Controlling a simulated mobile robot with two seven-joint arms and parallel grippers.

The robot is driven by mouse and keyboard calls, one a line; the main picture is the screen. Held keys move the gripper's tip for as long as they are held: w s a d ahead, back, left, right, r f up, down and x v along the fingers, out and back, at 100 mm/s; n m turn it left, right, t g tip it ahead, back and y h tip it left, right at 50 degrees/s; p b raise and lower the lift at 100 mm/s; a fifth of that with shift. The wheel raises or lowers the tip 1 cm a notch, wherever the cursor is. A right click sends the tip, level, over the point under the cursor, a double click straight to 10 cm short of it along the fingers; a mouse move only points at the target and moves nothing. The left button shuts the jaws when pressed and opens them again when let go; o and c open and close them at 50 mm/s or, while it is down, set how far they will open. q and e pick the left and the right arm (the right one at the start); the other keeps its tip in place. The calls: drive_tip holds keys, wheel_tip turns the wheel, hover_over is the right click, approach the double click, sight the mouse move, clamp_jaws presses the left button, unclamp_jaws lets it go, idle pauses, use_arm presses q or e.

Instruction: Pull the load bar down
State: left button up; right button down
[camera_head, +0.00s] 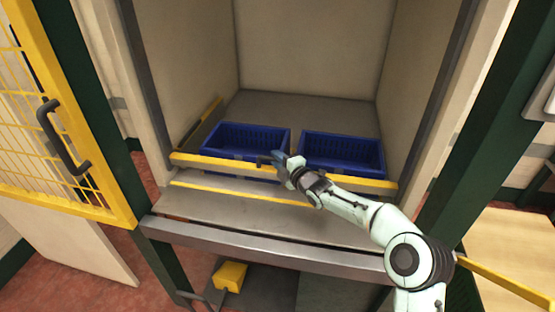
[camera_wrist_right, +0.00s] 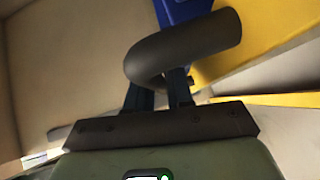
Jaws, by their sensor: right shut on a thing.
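The load bar (camera_head: 345,180) is a yellow bar that runs across the front of the open bay, low in front of two blue crates. It also shows in the right wrist view (camera_wrist_right: 265,35). A dark curved handle (camera_wrist_right: 195,45) stands out from the bar. My right gripper (camera_head: 279,160) is at the middle of the bar, shut on this handle. In the right wrist view its fingers (camera_wrist_right: 160,88) are close around the handle, and the handle hides part of them. My left gripper is in neither view.
A left blue crate (camera_head: 250,137) and a right blue crate (camera_head: 345,150) stand on the bay floor behind the bar. A yellow mesh door (camera_head: 55,130) with a dark handle stands open at the left. A dark green post (camera_head: 465,130) is close to my right arm.

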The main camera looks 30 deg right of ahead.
drive_tip(key=c, duration=1.1)
unclamp_jaws()
drive_tip(key=shift+f, duration=0.4)
drive_tip(key=shift+s+r, duration=0.1)
drive_tip(key=shift+s+d+r, duration=0.1)
drive_tip(key=shift+s, duration=0.15)
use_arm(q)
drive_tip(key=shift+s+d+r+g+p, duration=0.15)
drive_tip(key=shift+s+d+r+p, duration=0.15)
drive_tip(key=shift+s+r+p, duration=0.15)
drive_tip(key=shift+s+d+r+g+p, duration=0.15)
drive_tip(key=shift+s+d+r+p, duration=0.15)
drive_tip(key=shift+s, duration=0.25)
use_arm(e)
drive_tip(key=s+d+r, duration=0.1)
drive_tip(key=s, duration=1.1)
drive_tip(key=shift+s+r, duration=0.25)
drive_tip(key=shift+r, duration=0.05)
drive_tip(key=shift+d, duration=0.1)
